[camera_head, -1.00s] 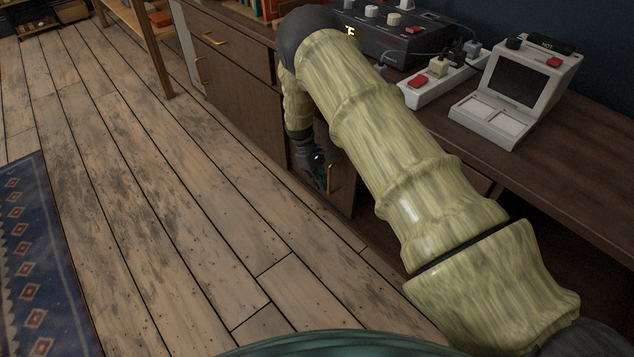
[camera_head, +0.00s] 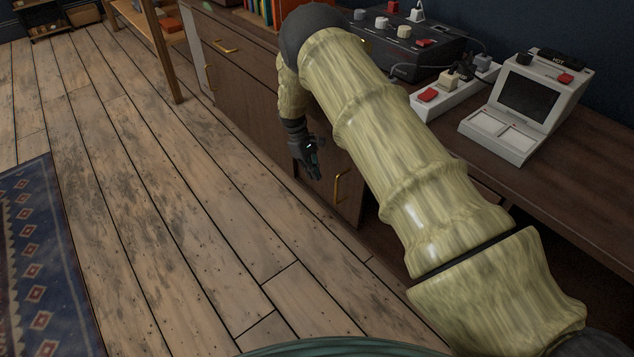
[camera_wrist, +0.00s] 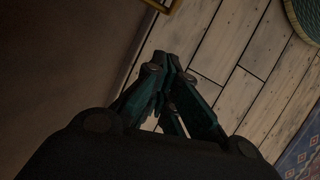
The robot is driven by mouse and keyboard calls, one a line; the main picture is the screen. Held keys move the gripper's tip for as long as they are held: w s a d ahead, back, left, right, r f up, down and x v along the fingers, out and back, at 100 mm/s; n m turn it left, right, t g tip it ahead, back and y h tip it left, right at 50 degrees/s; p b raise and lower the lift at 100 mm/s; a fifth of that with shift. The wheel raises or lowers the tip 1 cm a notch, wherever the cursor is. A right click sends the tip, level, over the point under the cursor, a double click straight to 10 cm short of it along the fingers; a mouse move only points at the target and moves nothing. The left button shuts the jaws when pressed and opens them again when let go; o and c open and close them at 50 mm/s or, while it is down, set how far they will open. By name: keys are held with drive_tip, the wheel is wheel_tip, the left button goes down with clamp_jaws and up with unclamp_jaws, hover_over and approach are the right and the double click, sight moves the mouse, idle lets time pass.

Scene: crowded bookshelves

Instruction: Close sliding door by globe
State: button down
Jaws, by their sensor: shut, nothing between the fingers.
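No globe shows in either view, and I cannot pick out a sliding door for certain. A dark brown cabinet under the desk has a lower door (camera_head: 345,205) with an upright gold handle (camera_head: 338,187). My gripper (camera_head: 314,172) hangs low in front of the cabinet, just left of that handle and apart from it. In the wrist view my gripper (camera_wrist: 166,58) is shut and empty, with a brown panel (camera_wrist: 70,60) on the left. Part of a gold handle (camera_wrist: 165,4) shows at the top edge there. My arm hides part of the cabinet front.
The desk top (camera_head: 570,170) holds a black control box (camera_head: 400,45), a power strip (camera_head: 455,90) and a white device with a screen (camera_head: 525,105). A wooden stand (camera_head: 150,45) is at the back left. The plank floor (camera_head: 170,200) is clear, with a blue rug (camera_head: 45,260) at left.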

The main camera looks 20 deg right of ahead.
drive_tip(key=p+v, duration=0.3)
drive_tip(key=v, duration=1.1)
drive_tip(key=w+a+f+n+t+y+b, duration=0.1)
drive_tip(key=w+a+f+t+b, duration=0.3)
drive_tip(key=w+a+f+t, duration=0.25)
drive_tip(key=w+a+f+t+y+b, duration=0.25)
drive_tip(key=a+f+t+b, duration=0.25)
drive_tip(key=a+f, duration=0.35)
drive_tip(key=s+d+r+m+h+b, duration=0.15)
drive_tip(key=s+d+h+b, duration=0.3)
drive_tip(key=s+h, duration=0.5)
drive_tip(key=s+d+r+h+b, duration=0.2)
drive_tip(key=s+d+h+b, duration=0.2)
drive_tip(key=s+d+h, duration=0.5)
drive_tip(key=w+d+y+b, duration=0.1)
drive_tip(key=w+d+b, duration=0.2)
drive_tip(key=d+b, duration=0.3)
drive_tip(key=shift+t, duration=0.25)
drive_tip(key=shift+s+f+b, duration=0.2)
drive_tip(key=shift+s+b, duration=1.1)
drive_tip(key=shift+s, duration=0.85)
